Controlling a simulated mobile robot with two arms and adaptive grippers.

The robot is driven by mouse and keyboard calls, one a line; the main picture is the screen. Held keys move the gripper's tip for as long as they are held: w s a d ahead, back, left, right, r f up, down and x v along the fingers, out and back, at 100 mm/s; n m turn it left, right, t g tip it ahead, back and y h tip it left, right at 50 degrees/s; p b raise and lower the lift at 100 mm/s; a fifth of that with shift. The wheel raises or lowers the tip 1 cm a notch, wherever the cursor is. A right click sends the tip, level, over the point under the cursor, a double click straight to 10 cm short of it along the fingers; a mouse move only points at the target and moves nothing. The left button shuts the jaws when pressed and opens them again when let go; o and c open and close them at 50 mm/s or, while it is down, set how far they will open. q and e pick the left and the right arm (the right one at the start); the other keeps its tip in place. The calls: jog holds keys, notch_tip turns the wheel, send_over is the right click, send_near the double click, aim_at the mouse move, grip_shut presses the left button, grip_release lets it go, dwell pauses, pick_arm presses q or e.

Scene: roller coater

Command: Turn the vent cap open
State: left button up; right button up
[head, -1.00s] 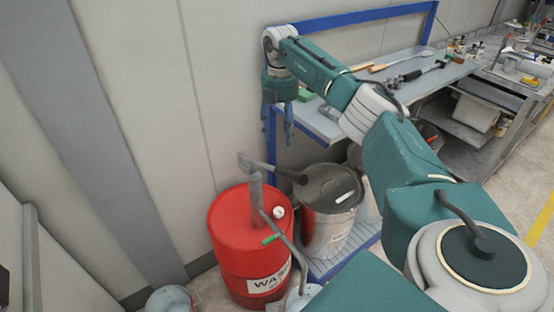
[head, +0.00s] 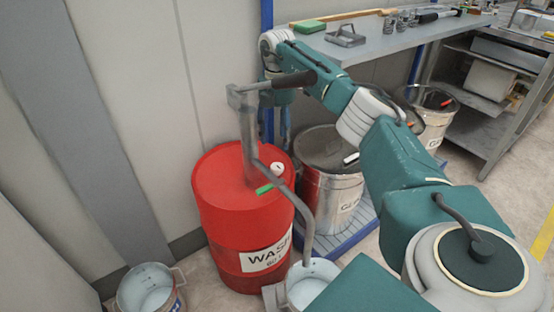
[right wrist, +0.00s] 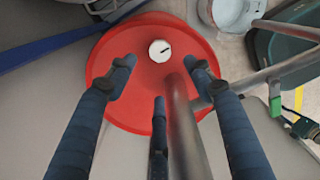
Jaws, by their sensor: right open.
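The vent cap is a small white round cap (head: 277,169) on top of the red drum (head: 220,220), to the right of the pump pipe. In the right wrist view the cap (right wrist: 160,51) shows a dark line across its face and lies ahead, between the fingertips in the picture. My right gripper (head: 286,135) is above and behind the drum, partly hidden by the pump. In the right wrist view its fingers (right wrist: 160,68) are spread, with nothing between them, apart from the cap. My left gripper is out of view.
A grey hand pump (head: 249,130) rises from the drum, its spout curving down to a bucket (head: 309,283); its pipe passes close to my right fingers. A lidded can (head: 330,195) stands on a blue rack. A workbench (head: 400,33) is behind; another bucket (head: 150,290) is at left.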

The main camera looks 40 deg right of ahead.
aim_at(277, 166)
pick_arm(q)
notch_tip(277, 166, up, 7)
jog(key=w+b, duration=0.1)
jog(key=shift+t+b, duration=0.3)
jog(key=shift+b, duration=0.1)
pick_arm(e)
notch_tip(277, 166, down, 11)
jog(key=shift+f, duration=0.15)
jog(key=shift+c, duration=0.3)
jog(key=c, duration=1.1)
